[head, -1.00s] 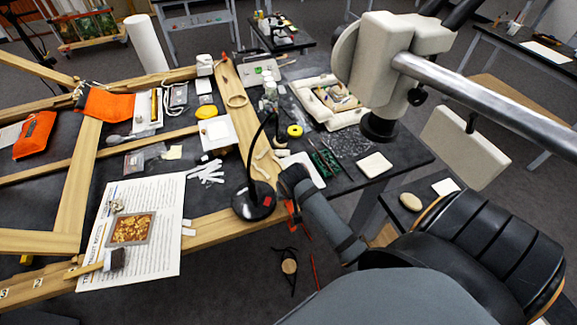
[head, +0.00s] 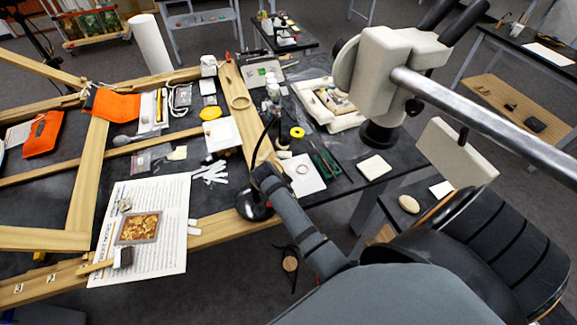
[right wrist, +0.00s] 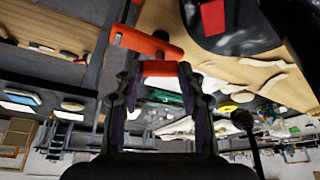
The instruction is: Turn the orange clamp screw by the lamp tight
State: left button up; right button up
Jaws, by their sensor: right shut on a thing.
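The black desk lamp (head: 252,205) stands on the near end of the wooden beam, its round base partly behind my right arm. In the right wrist view its dark base (right wrist: 225,32) with a red patch is at the top. The orange clamp (right wrist: 145,42) shows there as a bar beside the wood, tilted. My right gripper (right wrist: 160,76) has its fingers on either side of the clamp's lower orange piece (right wrist: 160,68) and is shut on it. In the head view my right arm hides the clamp and fingertips. My left gripper is in neither view.
A white microscope (head: 385,75) on a metal boom overhangs the right. A printed sheet with a gilt fragment (head: 139,227) lies left of the lamp. A white card (head: 302,175), green tools and yellow tape (head: 297,132) lie beyond my right arm.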

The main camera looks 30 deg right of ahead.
jog(key=shift+w+m+g, duration=0.1)
jog(key=shift+m+g, duration=0.6)
jog(key=shift+m, duration=1.2)
jog(key=o, duration=1.2)
jog(key=shift+c, duration=0.2)
jog(key=shift+r, duration=0.15)
jog(key=v, duration=0.7)
jog(key=shift+a, duration=0.1)
